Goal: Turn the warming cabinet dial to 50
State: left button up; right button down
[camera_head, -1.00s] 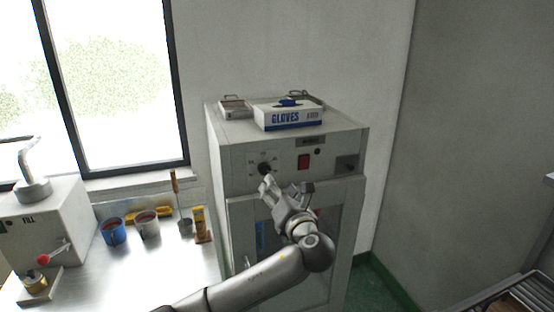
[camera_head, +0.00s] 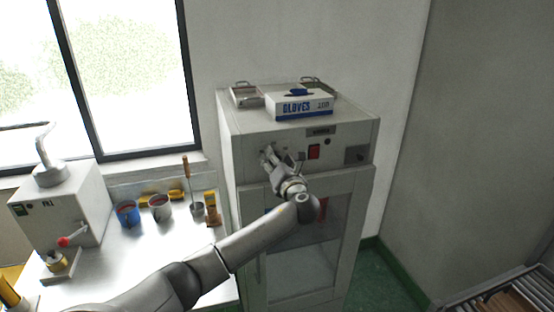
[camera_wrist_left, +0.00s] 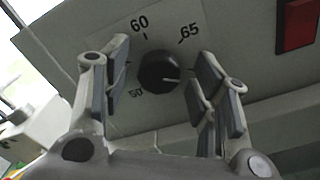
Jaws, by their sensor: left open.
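The warming cabinet (camera_head: 250,205) is a grey box with a control panel and a glass door. Its black round dial (camera_wrist_left: 159,71) shows in the left wrist view, with a light pointer line toward the right, below the 65 mark. The marks 60 and 65 are above it and 50 is at its lower left. In the head view my gripper covers most of the dial. My left gripper (camera_head: 268,157) is open at the panel, its fingers on either side of the dial, with no clear contact visible. My right gripper is not in view.
A red switch (camera_head: 314,152) is right of the dial on the panel. A gloves box (camera_head: 300,107) and metal trays are on top of the cabinet. Left is a steel bench (camera_head: 165,262) with a blue cup (camera_head: 128,214), a grey cup and a wax machine (camera_head: 60,205).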

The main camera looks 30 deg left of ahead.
pick_arm(q)
jog(key=c, duration=1)
jog(key=shift+n, duration=0.3)
